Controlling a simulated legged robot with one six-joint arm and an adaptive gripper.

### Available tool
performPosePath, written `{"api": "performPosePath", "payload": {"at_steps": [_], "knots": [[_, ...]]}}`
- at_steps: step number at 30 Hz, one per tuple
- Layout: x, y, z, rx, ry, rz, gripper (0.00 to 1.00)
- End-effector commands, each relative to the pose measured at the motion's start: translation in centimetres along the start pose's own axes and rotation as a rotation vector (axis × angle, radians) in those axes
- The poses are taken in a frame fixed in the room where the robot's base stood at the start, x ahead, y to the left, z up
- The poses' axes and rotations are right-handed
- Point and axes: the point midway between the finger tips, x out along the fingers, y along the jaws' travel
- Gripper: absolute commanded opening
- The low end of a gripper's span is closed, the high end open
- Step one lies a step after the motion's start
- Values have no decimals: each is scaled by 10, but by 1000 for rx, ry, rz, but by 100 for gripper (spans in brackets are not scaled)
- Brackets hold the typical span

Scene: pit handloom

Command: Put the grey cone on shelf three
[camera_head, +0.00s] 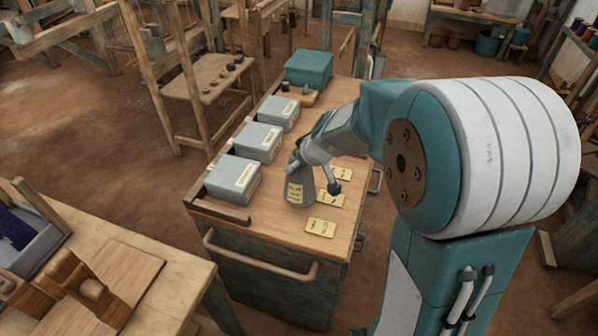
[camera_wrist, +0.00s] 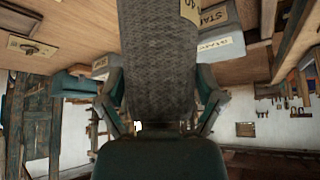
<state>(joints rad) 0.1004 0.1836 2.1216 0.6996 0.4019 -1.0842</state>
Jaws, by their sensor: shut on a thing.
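The grey cone (camera_head: 299,190) has a patterned surface and a yellow label, and appears upright over the top of the wooden cart. My gripper (camera_head: 312,170) is shut on its upper part, with a finger on either side. In the wrist view the cone (camera_wrist: 158,50) fills the upper middle between the fingers of my gripper (camera_wrist: 160,92). I cannot tell whether the cone's base touches the cart top. No shelf marked three can be made out.
The cart top (camera_head: 275,218) holds three grey labelled boxes (camera_head: 233,179) along its left side. Several yellow cards (camera_head: 321,227) lie right of the cone. A teal box (camera_head: 308,68) stands at the far end. A wooden bench (camera_head: 170,285) is at lower left.

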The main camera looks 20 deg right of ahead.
Motion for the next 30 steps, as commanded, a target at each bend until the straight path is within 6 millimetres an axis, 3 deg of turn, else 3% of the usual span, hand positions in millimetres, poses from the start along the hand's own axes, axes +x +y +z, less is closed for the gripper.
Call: {"api": "performPosePath", "payload": {"at_steps": [9,20,21,22,30], "knots": [[32,1,14,1,-1,0,25],[35,2,16,0,0,0,25],[36,1,17,0,0,-1,90],[36,1,17,0,0,0,100],[36,1,17,-1,-1,0,100]]}}
